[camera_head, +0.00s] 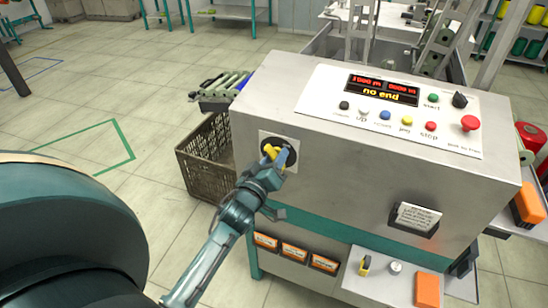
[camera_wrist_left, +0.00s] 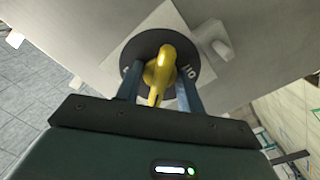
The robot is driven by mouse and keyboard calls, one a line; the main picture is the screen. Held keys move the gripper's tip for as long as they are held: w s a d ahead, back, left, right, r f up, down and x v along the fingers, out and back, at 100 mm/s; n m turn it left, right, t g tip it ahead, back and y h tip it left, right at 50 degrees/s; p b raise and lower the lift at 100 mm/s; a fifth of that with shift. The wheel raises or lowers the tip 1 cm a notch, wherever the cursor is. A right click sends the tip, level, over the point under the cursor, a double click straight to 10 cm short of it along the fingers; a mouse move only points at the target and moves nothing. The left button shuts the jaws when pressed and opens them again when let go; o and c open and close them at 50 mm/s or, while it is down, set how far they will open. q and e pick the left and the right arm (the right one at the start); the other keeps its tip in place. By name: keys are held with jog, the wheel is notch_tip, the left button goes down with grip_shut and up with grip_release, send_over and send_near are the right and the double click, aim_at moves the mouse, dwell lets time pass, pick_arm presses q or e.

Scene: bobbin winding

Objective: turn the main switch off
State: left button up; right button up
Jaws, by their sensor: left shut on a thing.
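The main switch is a yellow handle (camera_head: 270,152) on a round black disc on a pale square plate, at the left of the machine's front panel. In the left wrist view the yellow handle (camera_wrist_left: 158,76) stands out from the black disc (camera_wrist_left: 176,38), with small pale markings at the disc's sides. My left gripper (camera_head: 281,160) is at the switch. In the left wrist view its two fingers (camera_wrist_left: 157,86) lie on either side of the handle, shut on it. Part of the disc is hidden by the fingers. My right gripper is not in view.
A brown crate (camera_head: 200,165) stands left of the machine. Orange-labelled bins (camera_head: 294,254) and a small shelf (camera_head: 380,285) are below.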

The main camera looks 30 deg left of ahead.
pick_arm(q)
jog(key=shift+r+n+p, duration=0.1)
jog(key=shift+n+p, duration=0.45)
jog(key=shift+n, duration=0.35)
jog(key=shift+n+p, duration=0.3)
jog(key=shift+n, duration=0.7)
